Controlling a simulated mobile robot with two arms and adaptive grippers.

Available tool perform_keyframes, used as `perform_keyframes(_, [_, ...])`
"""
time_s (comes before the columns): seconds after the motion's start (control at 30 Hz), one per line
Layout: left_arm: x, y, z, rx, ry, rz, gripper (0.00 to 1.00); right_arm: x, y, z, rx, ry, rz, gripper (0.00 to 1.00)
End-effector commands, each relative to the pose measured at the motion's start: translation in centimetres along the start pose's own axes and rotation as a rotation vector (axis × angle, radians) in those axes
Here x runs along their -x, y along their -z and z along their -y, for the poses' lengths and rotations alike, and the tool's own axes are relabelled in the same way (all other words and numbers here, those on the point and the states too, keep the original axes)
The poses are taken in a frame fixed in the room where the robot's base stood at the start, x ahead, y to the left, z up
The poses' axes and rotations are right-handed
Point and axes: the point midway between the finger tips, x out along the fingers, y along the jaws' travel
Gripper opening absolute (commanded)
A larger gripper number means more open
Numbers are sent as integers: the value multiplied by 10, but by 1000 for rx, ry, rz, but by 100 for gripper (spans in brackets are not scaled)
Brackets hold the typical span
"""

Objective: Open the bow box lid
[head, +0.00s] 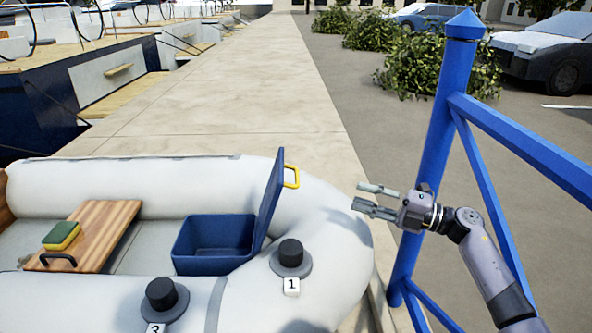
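The blue bow box (214,247) sits inside the grey inflatable boat at its bow end. Its blue lid (269,200) stands upright, swung up on the right side of the box, and the inside of the box shows. A yellow handle (292,177) is on the lid's right face, near the top. My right gripper (358,197) is to the right of the lid, over the boat's outer edge, clear of the handle. Its fingers are apart with nothing between them. My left gripper is not in view.
A blue railing post (436,150) stands close behind my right arm. Black valve caps, labelled 1 (291,253) and 3 (161,293), rise from the boat's tube (340,235). A wooden board (100,228) with a green and yellow sponge (61,236) lies at left.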

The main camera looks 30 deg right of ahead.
Motion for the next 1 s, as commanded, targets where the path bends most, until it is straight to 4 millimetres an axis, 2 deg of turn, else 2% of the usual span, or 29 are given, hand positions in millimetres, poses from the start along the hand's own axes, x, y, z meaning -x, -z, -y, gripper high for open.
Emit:
perform_keyframes(0.17, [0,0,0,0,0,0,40,-20,0,-1,1,-3,-3,30])
perform_keyframes(0.7, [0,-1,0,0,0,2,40,-135,0,-2,-1,-6,-2,30])
perform_keyframes(0.9, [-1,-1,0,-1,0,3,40,-163,0,-1,-2,-4,-1,30])
perform_keyframes(1.0, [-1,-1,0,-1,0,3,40,-169,0,0,-1,-2,0,30])
